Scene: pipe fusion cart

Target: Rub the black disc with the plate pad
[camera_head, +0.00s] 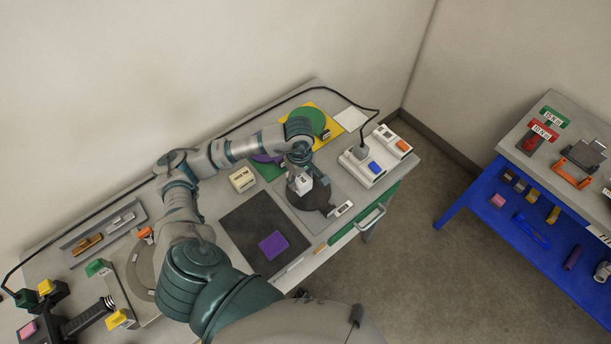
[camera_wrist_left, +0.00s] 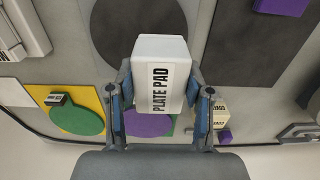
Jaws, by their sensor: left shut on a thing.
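The plate pad (camera_head: 303,185) is a white block; its black PLATE PAD lettering shows in the left wrist view (camera_wrist_left: 160,75). My left gripper (camera_head: 301,174) is shut on it, with one finger on each side. The black disc (camera_head: 319,197) lies flat on the cart top under the held pad, and its dark round edge shows behind the pad in the left wrist view (camera_wrist_left: 110,35). I cannot tell whether the pad touches the disc. My right gripper is not in view.
A dark mat with a purple block (camera_head: 273,244) lies left of the disc. A cream block (camera_head: 242,179) stands behind the mat. A white socket box (camera_head: 363,167) stands to the right. Green (camera_head: 305,117) and purple discs lie behind. A blue shelf cart (camera_head: 480,180) is far right.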

